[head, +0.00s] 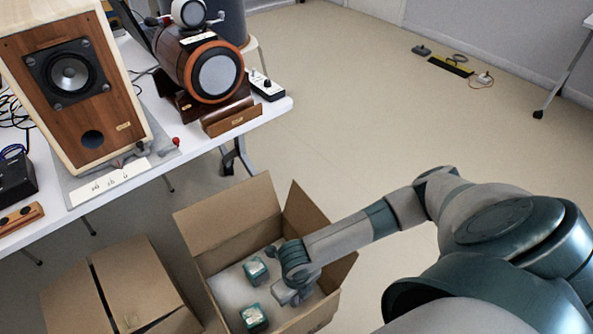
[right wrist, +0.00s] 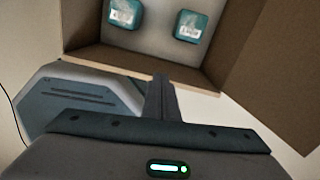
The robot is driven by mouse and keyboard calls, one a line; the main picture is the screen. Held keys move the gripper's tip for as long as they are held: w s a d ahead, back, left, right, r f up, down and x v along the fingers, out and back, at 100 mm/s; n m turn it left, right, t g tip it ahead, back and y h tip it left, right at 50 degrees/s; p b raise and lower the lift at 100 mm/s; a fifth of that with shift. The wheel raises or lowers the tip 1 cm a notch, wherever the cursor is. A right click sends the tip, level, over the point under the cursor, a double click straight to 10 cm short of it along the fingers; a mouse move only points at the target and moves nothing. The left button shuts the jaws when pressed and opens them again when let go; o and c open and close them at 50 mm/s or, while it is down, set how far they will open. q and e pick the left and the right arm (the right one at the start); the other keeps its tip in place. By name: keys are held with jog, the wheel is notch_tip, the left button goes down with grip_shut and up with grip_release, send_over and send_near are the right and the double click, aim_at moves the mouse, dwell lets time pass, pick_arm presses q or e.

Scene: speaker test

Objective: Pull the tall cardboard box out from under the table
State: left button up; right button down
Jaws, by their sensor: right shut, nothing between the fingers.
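An open cardboard box (head: 228,218) stands on the floor just off the table's front right corner, flaps up. It holds two teal-and-white blocks, one block (head: 256,270) behind the other (head: 254,318), on a pale bottom. My right gripper (head: 284,294) is shut and empty, over the box's right side. In the right wrist view the shut fingers (right wrist: 162,88) overlap the near wall of the box (right wrist: 130,62); I cannot tell whether they touch it. A lower, closed cardboard box (head: 140,280) stands to its left. I cannot tell which box is the tall one. My left gripper is not in view.
The white table (head: 185,148) carries a wooden speaker (head: 110,120), a round-fronted brown device (head: 190,75) and cables. Its legs reach the floor near the boxes. The floor (head: 370,110) to the right is clear, apart from small items (head: 450,65) by the wall.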

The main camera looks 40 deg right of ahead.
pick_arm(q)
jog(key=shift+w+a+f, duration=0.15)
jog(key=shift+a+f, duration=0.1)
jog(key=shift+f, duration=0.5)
pick_arm(e)
notch_tip(320, 180, up, 5)
jog(key=shift+r, duration=0.1)
